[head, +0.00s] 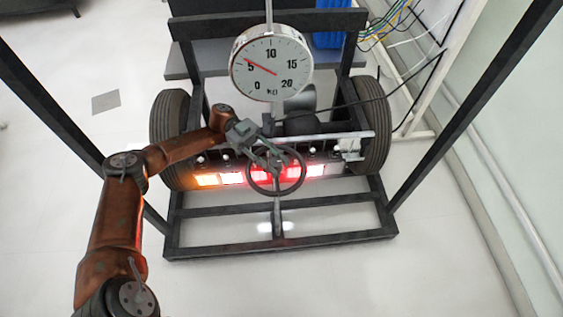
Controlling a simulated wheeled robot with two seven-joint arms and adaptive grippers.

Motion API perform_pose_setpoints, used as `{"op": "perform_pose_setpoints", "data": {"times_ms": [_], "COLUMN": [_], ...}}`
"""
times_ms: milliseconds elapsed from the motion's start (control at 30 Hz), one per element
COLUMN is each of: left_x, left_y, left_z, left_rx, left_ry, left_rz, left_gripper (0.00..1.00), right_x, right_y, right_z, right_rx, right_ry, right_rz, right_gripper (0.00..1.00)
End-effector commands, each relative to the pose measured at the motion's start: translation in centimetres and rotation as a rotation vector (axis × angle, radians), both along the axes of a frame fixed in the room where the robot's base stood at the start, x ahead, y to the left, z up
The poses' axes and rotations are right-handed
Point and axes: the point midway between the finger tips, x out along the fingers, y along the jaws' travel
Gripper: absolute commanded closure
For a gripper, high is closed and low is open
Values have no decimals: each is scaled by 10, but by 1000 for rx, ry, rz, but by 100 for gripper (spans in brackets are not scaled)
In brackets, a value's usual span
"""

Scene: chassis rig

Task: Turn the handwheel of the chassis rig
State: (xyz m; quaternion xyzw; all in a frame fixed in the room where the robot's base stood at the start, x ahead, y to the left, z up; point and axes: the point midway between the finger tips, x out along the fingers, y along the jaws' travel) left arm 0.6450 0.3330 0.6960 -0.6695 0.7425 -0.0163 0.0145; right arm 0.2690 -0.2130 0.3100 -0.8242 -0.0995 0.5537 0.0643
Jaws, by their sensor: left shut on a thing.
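The chassis rig (283,240) is a dark metal frame with a tyre on each side. Its handwheel (302,184), a thin dark ring, stands at the front middle, before a row of lit orange, red and white lamps (206,180). My left gripper (268,160) reaches in from the left and is shut on the handwheel near its upper part. The exact contact of the fingers is hard to make out at this size. My right gripper is not in view.
A round dial gauge (271,63) hangs above the handwheel, its red needle near 5. Tyres stand at left (170,138) and right (373,128). Dark slanted posts cross both sides of the view. Cables (395,25) run at the upper right. The floor in front is clear.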

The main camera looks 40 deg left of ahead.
Motion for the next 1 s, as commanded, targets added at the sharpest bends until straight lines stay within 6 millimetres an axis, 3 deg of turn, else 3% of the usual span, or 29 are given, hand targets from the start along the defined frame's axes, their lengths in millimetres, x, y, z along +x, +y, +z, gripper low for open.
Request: {"op": "perform_pose_setpoints", "data": {"times_ms": [400,433,700,1000], "left_x": [0,0,0,0], "left_y": [1,1,1,3], "left_z": [0,0,0,0], "left_rx": [1,1,1,1], "left_ry": [-2,-2,-1,0], "left_rz": [-2,-2,-3,-3], "left_gripper": [100,72,54,54], "right_x": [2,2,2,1], "right_y": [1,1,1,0], "right_z": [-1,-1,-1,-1], "right_rx": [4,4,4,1], "right_ry": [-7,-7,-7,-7], "right_rz": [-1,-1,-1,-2], "right_gripper": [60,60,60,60]}}
